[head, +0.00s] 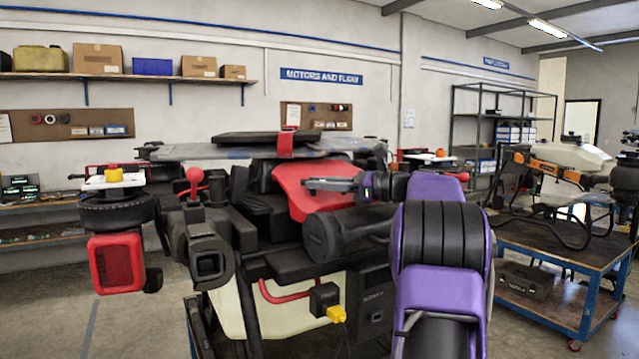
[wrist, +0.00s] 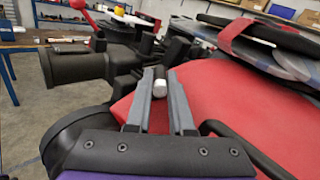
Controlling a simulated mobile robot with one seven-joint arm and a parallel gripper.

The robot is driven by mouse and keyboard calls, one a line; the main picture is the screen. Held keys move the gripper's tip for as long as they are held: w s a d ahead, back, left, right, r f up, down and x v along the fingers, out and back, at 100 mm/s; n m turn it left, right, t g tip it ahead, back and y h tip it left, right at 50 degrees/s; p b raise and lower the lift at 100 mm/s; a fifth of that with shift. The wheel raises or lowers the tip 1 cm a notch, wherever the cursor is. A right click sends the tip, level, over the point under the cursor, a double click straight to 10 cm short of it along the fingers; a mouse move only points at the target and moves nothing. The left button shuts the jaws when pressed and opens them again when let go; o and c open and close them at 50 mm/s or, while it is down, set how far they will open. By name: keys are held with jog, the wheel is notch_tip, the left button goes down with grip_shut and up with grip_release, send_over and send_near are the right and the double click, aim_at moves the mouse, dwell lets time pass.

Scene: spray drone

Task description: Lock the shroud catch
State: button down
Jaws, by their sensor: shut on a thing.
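The spray drone's red shroud (head: 312,195) sits in the middle of the head view and fills the right of the wrist view (wrist: 235,105). My gripper (head: 308,184) reaches in from the right, just over the shroud. In the wrist view my gripper (wrist: 159,84) has its two grey fingers closed on a small dark piece with a silver-white rounded end, which appears to be the shroud catch (wrist: 159,88). The catch's base and its seat are hidden by the fingers. In the head view the catch cannot be made out.
A black camera-like cylinder (wrist: 75,78) lies left of the fingers. Folded arms with a red strap (head: 286,145) lie above the shroud. A black tank-like cylinder (head: 345,233) sits below my gripper. Another drone (head: 560,165) stands on a blue cart (head: 530,240) at the right.

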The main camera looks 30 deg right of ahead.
jog(key=shift+w+n+g+y, duration=0.1)
jog(key=shift+n+g+y, duration=0.5)
jog(key=shift+r+g+y, duration=0.1)
jog(key=shift+g+y, duration=0.2)
jog(key=c, duration=0.8)
grip_release()
jog(key=shift+t+h, duration=0.4)
jog(key=shift+t, duration=0.1)
